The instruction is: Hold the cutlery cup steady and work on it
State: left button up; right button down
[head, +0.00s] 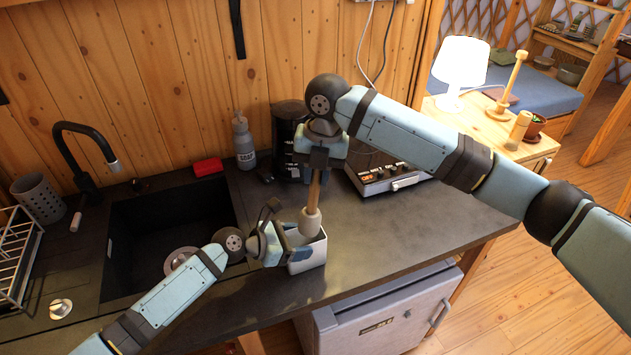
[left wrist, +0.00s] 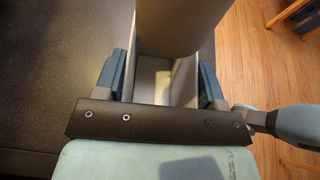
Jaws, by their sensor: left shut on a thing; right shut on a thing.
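The cutlery cup appears to be the pale, open-topped, box-like container (head: 309,262) near the counter's front edge, right of the sink. My left gripper (head: 284,246) is shut on its left side in the head view. In the left wrist view, the cup (left wrist: 184,82) lies between my left gripper's fingers (left wrist: 160,82). My right gripper (head: 318,168) is above the cup, shut on a wooden-handled tool (head: 313,192). The tool points down; its pale, rounded end (head: 310,221) is at the cup's mouth. I cannot tell whether it touches the cup.
The black sink (head: 190,215) and tap (head: 80,150) lie left. A perforated metal holder (head: 38,197) and dish rack (head: 18,262) stand farther left. A soap bottle (head: 243,143), a red sponge (head: 207,167) and a hotplate (head: 385,182) are behind. Counter right of the cup (head: 400,235) is clear.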

jog(key=shift+r, duration=2.6)
pick_arm(q)
jog(key=o, duration=1.1)
jog(key=shift+a+r, duration=0.15)
pick_arm(e)
jog(key=shift+r, duration=0.15)
jog(key=shift+r+p, duration=1.8)
jog(key=shift+p, duration=0.2)
pick_arm(q)
jog(key=v, duration=0.5)
jog(key=shift+r, duration=0.4)
